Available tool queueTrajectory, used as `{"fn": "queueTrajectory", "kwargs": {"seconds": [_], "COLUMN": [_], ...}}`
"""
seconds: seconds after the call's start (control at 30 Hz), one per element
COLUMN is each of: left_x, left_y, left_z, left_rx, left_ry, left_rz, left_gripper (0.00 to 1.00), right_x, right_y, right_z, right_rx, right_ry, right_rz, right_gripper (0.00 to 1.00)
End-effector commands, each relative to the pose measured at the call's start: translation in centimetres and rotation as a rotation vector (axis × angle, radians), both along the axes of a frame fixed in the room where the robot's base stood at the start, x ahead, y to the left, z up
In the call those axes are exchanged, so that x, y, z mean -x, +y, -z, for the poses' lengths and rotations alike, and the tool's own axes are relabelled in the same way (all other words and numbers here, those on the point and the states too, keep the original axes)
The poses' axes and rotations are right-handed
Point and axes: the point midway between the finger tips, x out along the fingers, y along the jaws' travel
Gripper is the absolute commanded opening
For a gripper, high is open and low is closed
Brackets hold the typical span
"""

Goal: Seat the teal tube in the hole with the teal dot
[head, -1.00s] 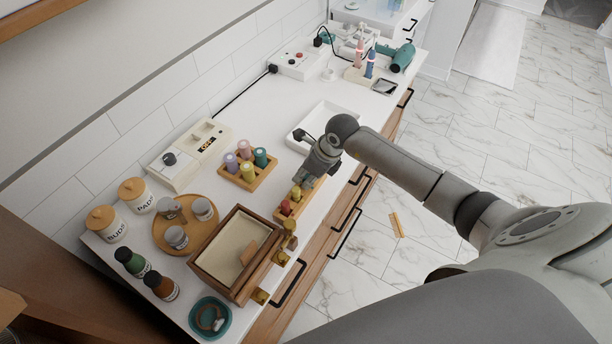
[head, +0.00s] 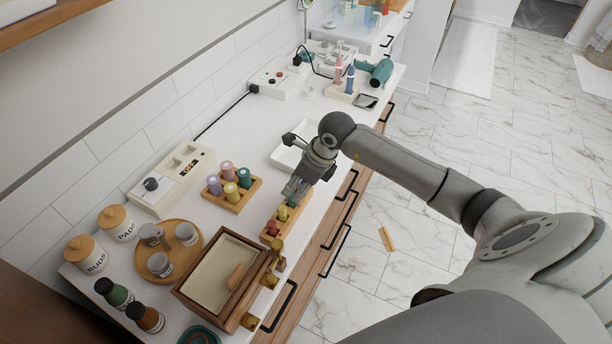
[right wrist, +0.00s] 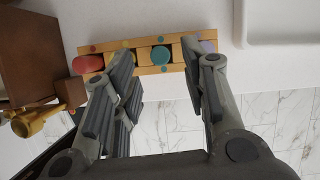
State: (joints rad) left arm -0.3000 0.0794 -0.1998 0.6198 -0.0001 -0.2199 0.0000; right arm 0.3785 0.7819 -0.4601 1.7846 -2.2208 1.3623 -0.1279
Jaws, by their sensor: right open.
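A teal tube stands upright in a long wooden rack (head: 262,240); its round teal top shows in the right wrist view (right wrist: 160,55). A small teal dot (right wrist: 165,70) appears on the rack's edge right beside it. My right gripper (head: 293,193) is over the rack, pointing down. In the right wrist view its fingers (right wrist: 160,85) are spread apart, with the teal top between them and clear space on both sides. How deep the tube sits is hard to tell. My left gripper is not in view.
The long rack also holds a red tube (head: 272,228), a yellow tube (head: 281,214) and a lavender one (right wrist: 208,47). A square wooden holder (head: 233,207) with lavender, pink, yellow and dark teal tubes stands beside it. A white tray (head: 283,160) and a wooden box (head: 228,237) are close.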

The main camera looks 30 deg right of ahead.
Motion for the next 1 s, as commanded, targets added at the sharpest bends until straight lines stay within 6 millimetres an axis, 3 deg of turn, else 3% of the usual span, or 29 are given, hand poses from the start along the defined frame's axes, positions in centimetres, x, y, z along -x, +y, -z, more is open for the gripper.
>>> {"fn": "queueTrajectory", "kwargs": {"seconds": [0.2,0.4,1.0], "left_x": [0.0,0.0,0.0], "left_y": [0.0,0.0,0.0], "left_z": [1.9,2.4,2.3], "left_rx": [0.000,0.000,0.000], "left_ry": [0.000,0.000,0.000], "left_rz": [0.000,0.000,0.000], "left_gripper": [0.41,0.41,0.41], "right_x": [1.3,1.9,2.1], "right_y": [-1.1,-1.5,-1.3], "right_z": [-3.8,-5.8,-6.1], "right_rx": [0.003,0.001,-0.006], "right_ry": [-0.004,-0.001,0.000], "right_rz": [0.000,0.000,-0.001], "right_gripper": [0.40,0.40,0.40]}}
